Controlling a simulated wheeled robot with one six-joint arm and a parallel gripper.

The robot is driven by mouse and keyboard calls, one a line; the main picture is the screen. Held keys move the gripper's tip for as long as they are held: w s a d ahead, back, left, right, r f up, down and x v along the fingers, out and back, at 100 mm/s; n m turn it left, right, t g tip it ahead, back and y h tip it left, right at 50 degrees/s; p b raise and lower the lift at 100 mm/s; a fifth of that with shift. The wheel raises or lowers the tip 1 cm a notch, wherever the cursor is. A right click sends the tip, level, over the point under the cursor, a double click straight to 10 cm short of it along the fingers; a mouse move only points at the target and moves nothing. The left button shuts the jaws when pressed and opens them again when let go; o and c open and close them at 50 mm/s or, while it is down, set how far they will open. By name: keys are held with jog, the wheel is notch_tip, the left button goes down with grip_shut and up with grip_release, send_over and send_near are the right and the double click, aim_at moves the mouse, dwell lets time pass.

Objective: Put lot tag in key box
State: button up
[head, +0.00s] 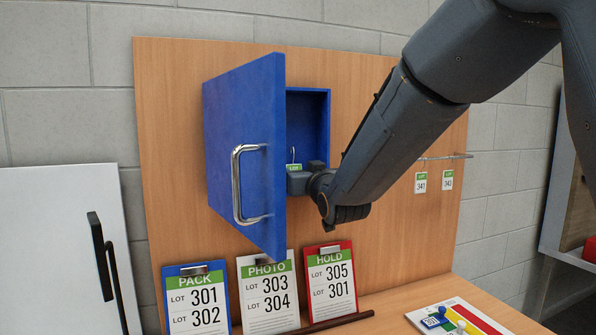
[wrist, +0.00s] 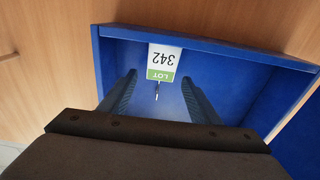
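The blue key box (head: 307,104) is on the wooden board, with its door (head: 245,140) swung open toward the left. My gripper (head: 300,181) is at the box opening, partly hidden by the door. In the wrist view my gripper (wrist: 160,77) has its two fingers spread apart. A white and green lot tag (wrist: 163,58) reading 342 appears upside down there, in front of the box's blue interior (wrist: 225,82), with a thin loop at its green end. No finger visibly touches it. The tag (head: 294,168) also shows beside the door edge in the head view.
Tags 341 (head: 420,184) and 343 (head: 447,180) hang from a metal rail (head: 445,157) at right. PACK (head: 197,300), PHOTO (head: 268,292) and HOLD (head: 331,282) clipboards stand below the box. A brown rod (head: 328,322) and a coloured board (head: 460,318) lie on the table.

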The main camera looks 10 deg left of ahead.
jog(key=shift+s, duration=0.1)
jog(key=b+v, duration=0.3)
jog(key=v, duration=0.4)
jog(key=s+d+f+m+g+h+b, duration=0.1)
jog(key=s+d+f+g+h, duration=0.1)
jog(key=d+f, duration=0.45)
jog(key=s+d+f+m+g+h, duration=0.1)
jog(key=s+d+f+g+h, duration=0.2)
jog(key=f, duration=0.7)
jog(key=s+d+f+m+g+h+b, duration=0.1)
jog(key=s+d+f+g, duration=0.1)
jog(key=d+f, duration=0.6)
jog(key=s+d+f+g, duration=0.2)
jog(key=s+f, duration=0.2)
jog(key=s, duration=0.2)
jog(key=s+d+f+m+g+h+b, duration=0.1)
jog(key=s+d+f+g, duration=0.2)
jog(key=s+f, duration=0.2)
jog(key=s+d+f+m+g+h, duration=0.1)
jog(key=s+d+f+g, duration=0.2)
jog(key=s+f, duration=0.2)
jog(key=shift+s+f, duration=0.1)
jog(key=shift+s, duration=0.65)
jog(key=shift+s+f, duration=0.15)
jog(key=shift+s, duration=0.6)
